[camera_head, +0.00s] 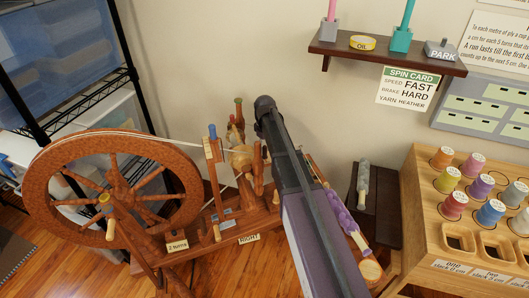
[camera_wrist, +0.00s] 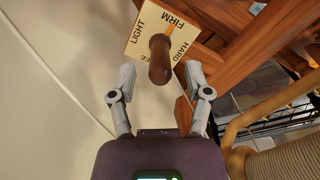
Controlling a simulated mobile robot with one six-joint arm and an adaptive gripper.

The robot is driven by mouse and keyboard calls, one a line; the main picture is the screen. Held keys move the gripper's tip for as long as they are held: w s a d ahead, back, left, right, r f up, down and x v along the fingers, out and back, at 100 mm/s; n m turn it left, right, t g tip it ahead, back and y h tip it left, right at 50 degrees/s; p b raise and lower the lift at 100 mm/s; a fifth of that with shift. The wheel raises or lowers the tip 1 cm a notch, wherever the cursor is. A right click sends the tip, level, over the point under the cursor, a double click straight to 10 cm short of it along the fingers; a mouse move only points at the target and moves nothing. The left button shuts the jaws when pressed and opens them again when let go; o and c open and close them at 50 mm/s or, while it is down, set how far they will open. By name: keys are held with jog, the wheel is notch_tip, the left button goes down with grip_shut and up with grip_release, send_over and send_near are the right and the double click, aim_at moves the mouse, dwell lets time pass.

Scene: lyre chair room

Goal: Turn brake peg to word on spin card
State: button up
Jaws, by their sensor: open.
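The spin card (camera_head: 407,88) hangs under the wall shelf and reads speed FAST, brake HARD, yarn HEATHER. In the wrist view, the brown brake peg (camera_wrist: 159,62) stands on a cream dial plate (camera_wrist: 141,22) with the words LIGHT, FIRM and HARD, and a partly hidden word ending in EE. An orange mark beside the peg lies toward FIRM. My gripper (camera_wrist: 160,86) is open, its fingers apart to the left and right of the peg's near end; contact cannot be told. In the head view, my gripper (camera_head: 265,104) is over the spinning wheel frame, and my arm hides the dial.
The large spoked wheel (camera_head: 112,195) stands at the left beside a wire rack (camera_head: 75,100). A wooden spool holder (camera_head: 420,215) with several coloured spools is at the right. The wall shelf (camera_head: 385,58) is above. Wooden frame parts (camera_wrist: 265,45) lie close right of my gripper.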

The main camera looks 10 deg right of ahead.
jog(key=shift+f, duration=0.4)
grip_shut()
jog(key=shift+m, duration=0.4)
jog(key=m, duration=0.5)
jog(key=shift+d, duration=0.1)
jog(key=m, duration=0.6)
jog(key=shift+s, duration=0.1)
dwell(0.4)
